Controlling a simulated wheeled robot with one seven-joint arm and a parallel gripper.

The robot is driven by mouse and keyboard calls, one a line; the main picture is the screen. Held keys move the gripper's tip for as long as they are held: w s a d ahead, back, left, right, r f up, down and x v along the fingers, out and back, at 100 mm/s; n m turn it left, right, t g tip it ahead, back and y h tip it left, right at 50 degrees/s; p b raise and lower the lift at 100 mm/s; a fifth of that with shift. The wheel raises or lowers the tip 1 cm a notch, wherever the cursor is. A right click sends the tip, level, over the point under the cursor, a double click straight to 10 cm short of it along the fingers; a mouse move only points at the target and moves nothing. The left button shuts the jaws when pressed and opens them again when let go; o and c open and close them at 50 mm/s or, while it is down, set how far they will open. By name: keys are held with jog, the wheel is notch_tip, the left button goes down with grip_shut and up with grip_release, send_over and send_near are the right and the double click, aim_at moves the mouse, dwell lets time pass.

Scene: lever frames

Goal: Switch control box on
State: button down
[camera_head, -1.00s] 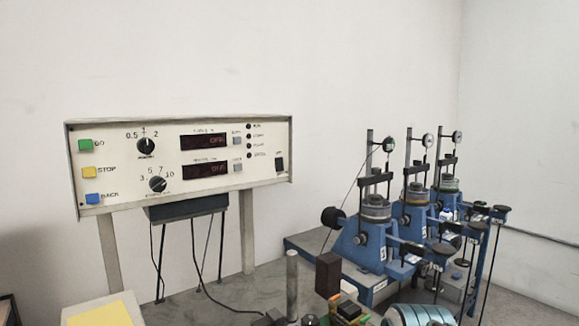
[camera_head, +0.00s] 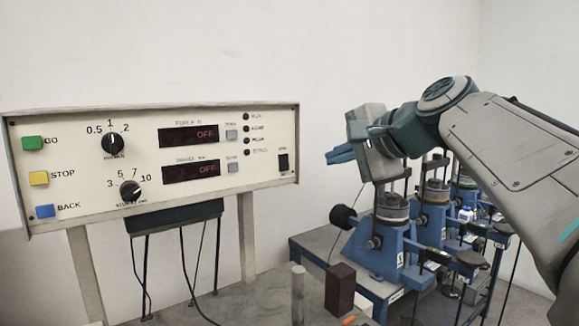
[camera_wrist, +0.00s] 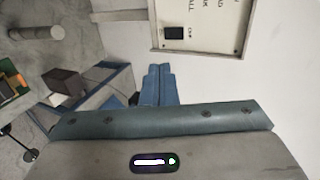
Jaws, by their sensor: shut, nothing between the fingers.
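The control box (camera_head: 80,150) is a cream panel on posts at the left of the head view. Both of its displays (camera_head: 190,136) read OFF. A black rocker switch (camera_head: 283,162) is at the panel's right end. In the wrist view the same switch (camera_wrist: 174,33) shows near the panel's corner, above and slightly right of my fingertips. My gripper (camera_head: 340,155) is right of the panel, its blue fingers together and pointing left toward the switch. It is shut and empty, apart from the panel. The fingers (camera_wrist: 158,84) also show in the wrist view.
Blue lever frames (camera_head: 375,240) with gauges stand on a bench at the right, below and behind my arm. A dark block (camera_head: 340,288) and a grey post (camera_head: 298,295) stand on the table in front. The space between my fingers and the panel looks clear.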

aim_at(285, 170)
jog(key=x, duration=0.4)
jog(key=p+x, duration=0.1)
jog(key=x, duration=0.4)
jog(key=r+p+x, duration=0.1)
jog(key=x, duration=0.4)
jog(key=shift+w, duration=0.2)
